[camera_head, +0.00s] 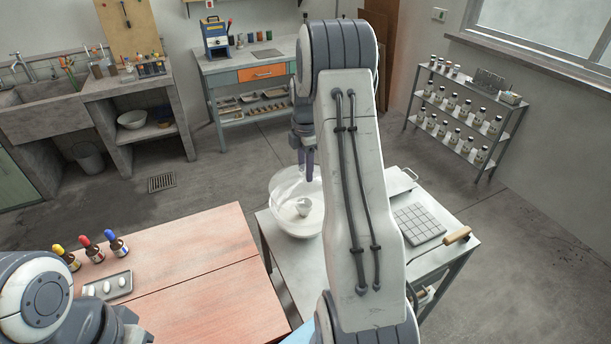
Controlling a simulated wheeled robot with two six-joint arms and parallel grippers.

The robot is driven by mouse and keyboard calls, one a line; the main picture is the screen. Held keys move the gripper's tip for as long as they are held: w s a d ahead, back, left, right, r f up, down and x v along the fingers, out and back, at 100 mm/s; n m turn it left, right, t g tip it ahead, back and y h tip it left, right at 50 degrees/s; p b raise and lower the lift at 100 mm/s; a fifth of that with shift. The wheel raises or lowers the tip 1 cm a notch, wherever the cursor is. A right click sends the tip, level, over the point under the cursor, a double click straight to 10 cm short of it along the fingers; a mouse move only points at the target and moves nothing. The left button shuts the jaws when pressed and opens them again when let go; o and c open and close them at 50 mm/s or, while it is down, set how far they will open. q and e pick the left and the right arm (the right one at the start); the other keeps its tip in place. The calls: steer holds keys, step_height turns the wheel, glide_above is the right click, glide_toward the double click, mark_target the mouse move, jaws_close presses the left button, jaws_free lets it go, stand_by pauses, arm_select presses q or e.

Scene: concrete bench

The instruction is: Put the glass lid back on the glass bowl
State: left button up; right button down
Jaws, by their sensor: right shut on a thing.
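The glass bowl (297,231) stands on the pale metal table right of the wooden bench; a small whitish shape shows inside it. My right gripper (309,178) points down over the bowl, shut on what looks like the clear glass lid (285,180). The lid's faint outline overlaps the bowl's upper part. I cannot tell whether lid and bowl touch. My right arm hides the right side of the bowl and much of the table. My left arm shows at the lower left, but its gripper is out of view.
The metal table (280,255) also holds a gridded pad (419,224) and a wooden-handled tool (457,236). The wooden bench (190,280) carries several dropper bottles (92,250) and a small tray (107,287); its middle is clear. A bottle rack (465,115) stands far right.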

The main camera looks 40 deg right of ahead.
mark_target(304, 179)
steer(key=shift+w+a+f, duration=0.15)
steer(key=shift+a+f, duration=0.05)
steer(key=shift+f, duration=0.2)
step_height(304, 179, down, 3)
steer(key=shift+f+p, duration=0.1)
steer(key=shift+p, duration=0.6)
steer(key=shift+f, duration=0.1)
steer(key=shift+f+b, duration=0.35)
steer(key=shift+f, duration=0.2)
steer(key=shift+c, duration=1.8)
jaws_free()
